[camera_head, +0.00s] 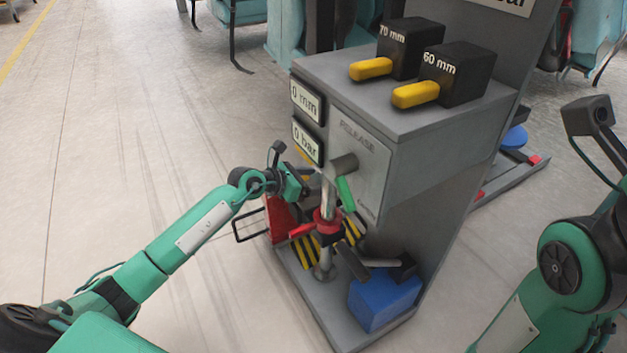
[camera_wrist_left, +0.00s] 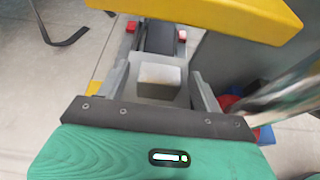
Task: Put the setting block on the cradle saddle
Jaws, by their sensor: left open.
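Two black blocks with yellow handles stand on top of a grey cabinet: the 70 mm block (camera_head: 405,45) and the 60 mm block (camera_head: 462,72). No label tells which is the setting block. My left gripper (camera_head: 306,183) is open in front of the cabinet, below the blocks, beside an upright metal post (camera_head: 327,198). In the left wrist view its two fingers (camera_wrist_left: 163,85) stand apart, with a pale grey block-like part (camera_wrist_left: 159,77) showing between them; I cannot tell whether that part is the saddle. I cannot identify the cradle saddle. My right gripper is out of view.
The cabinet (camera_head: 440,170) carries 0 mm and 0 bar displays and a RELEASE panel (camera_head: 350,150). A green lever (camera_head: 346,194), a red collar (camera_head: 326,221) and a blue box (camera_head: 385,302) are low at the front. A yellow bar (camera_wrist_left: 225,14) crosses the wrist view. The left floor is clear.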

